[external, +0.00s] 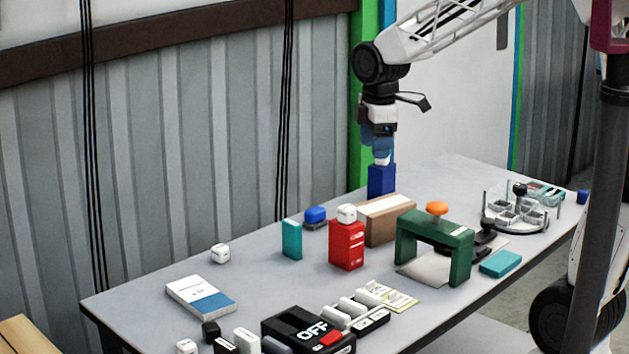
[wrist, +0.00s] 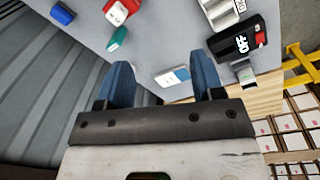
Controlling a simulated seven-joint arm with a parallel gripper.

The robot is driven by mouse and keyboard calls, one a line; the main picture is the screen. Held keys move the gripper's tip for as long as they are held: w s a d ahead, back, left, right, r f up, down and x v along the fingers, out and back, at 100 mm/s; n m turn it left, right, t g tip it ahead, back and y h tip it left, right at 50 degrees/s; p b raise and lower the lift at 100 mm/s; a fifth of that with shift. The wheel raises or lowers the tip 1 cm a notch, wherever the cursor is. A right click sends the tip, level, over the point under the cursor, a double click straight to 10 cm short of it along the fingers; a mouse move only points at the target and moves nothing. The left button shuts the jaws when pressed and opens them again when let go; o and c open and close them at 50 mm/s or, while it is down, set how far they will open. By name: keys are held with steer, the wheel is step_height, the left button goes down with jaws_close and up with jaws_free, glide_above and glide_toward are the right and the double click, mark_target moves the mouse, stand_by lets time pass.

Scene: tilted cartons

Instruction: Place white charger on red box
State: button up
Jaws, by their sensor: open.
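A red box (external: 346,246) stands upright near the middle of the table, with a small white cube (external: 346,213) on its top. Another small white cube (external: 220,253) lies on the table to its left, and a third (external: 187,347) is at the front edge. I cannot tell which one is the white charger. In the wrist view the red box (wrist: 115,13) with white on it is at the top edge. My gripper (external: 381,158) is raised above the table, blue-fingered, open and empty. Its fingers (wrist: 165,80) are wide apart in the wrist view.
A teal box (external: 291,239), a brown carton (external: 388,220) and a green arch (external: 435,245) surround the red box. A dark blue block (external: 381,180) appears below my gripper. A white-and-blue box (external: 200,295) and black OFF device (external: 308,330) lie in front. The left table has free room.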

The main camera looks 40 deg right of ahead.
steer(key=s+a+r+m+t, duration=0.1)
steer(key=s+m, duration=0.5)
steer(key=s, duration=0.7)
steer(key=s+a+r+m, duration=0.3)
steer(key=s+m, duration=0.3)
steer(key=s, duration=0.6)
steer(key=shift+s+m+t, duration=0.3)
steer(key=shift+s+t, duration=0.1)
